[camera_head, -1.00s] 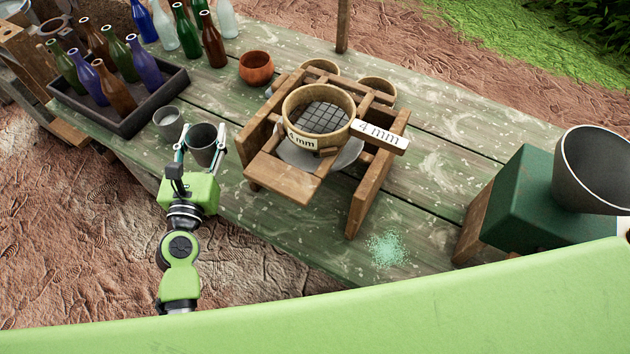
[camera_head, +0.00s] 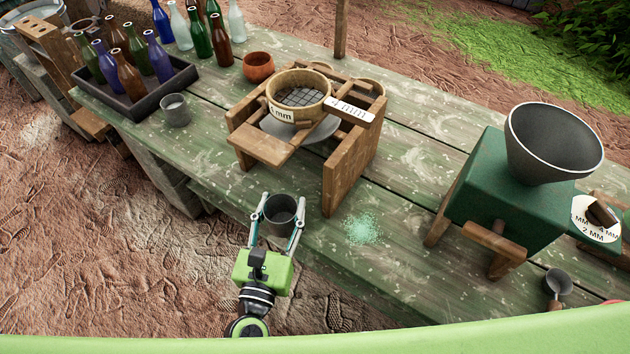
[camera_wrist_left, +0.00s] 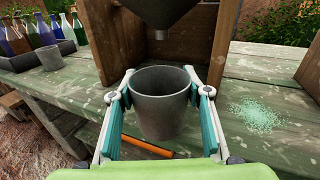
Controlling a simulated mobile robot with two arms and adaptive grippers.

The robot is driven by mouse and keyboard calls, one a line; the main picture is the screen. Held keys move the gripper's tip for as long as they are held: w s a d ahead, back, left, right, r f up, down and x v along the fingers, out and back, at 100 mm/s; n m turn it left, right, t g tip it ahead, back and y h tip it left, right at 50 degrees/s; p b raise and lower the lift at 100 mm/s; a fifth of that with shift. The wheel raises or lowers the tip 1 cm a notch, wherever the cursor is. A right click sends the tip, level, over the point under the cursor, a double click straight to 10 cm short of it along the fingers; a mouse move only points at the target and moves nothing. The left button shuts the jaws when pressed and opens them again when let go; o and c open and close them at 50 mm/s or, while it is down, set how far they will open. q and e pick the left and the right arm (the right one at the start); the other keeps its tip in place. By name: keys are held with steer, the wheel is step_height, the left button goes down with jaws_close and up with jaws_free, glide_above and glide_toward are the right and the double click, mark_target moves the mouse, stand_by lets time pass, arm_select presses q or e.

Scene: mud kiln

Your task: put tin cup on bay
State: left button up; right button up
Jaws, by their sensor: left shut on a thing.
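A dark grey tin cup (camera_head: 283,216) is upright between the fingers of my left gripper (camera_head: 281,204), which is shut on it. In the left wrist view the cup (camera_wrist_left: 160,112) is empty, with one finger on each side. It is over the table's front edge; its height above the boards is hard to tell. Beyond it stands a wooden sieve stand (camera_head: 352,163) with a 4 mm sieve (camera_head: 299,91) on top. The left wrist view shows a metal funnel (camera_wrist_left: 165,12) above the open bay between the stand's side boards. My right gripper is not in view.
A lighter grey cup (camera_head: 175,110) stands near the bottle tray (camera_head: 150,102) at left. A pale green powder patch (camera_head: 361,229) lies right of the gripper. A green grinder (camera_head: 500,195) stands at right. An orange rod (camera_wrist_left: 146,147) shows below the cup.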

arm_select(q)
steer(key=shift+d+f, duration=0.1)
steer(key=shift+d, duration=0.15)
steer(key=p+x, duration=0.1)
steer(key=x, duration=0.7)
steer(key=shift+f, duration=0.1)
steer(key=x, duration=0.5)
steer(key=shift+f, duration=0.1)
steer(key=shift+w+d, duration=0.2)
steer(key=shift+w, duration=0.4)
steer(key=x, duration=0.2)
steer(key=shift+w+d, duration=0.15)
steer(key=shift+w, duration=0.25)
steer(key=shift+w+d+f+b, duration=0.1)
steer(key=shift+w+f+b, duration=0.1)
steer(key=shift+f+b, duration=0.25)
steer(key=shift+w+f+b, duration=0.25)
steer(key=shift+f+b, duration=0.2)
steer(key=shift+s+r, duration=0.1)
steer(key=shift+r, duration=0.05)
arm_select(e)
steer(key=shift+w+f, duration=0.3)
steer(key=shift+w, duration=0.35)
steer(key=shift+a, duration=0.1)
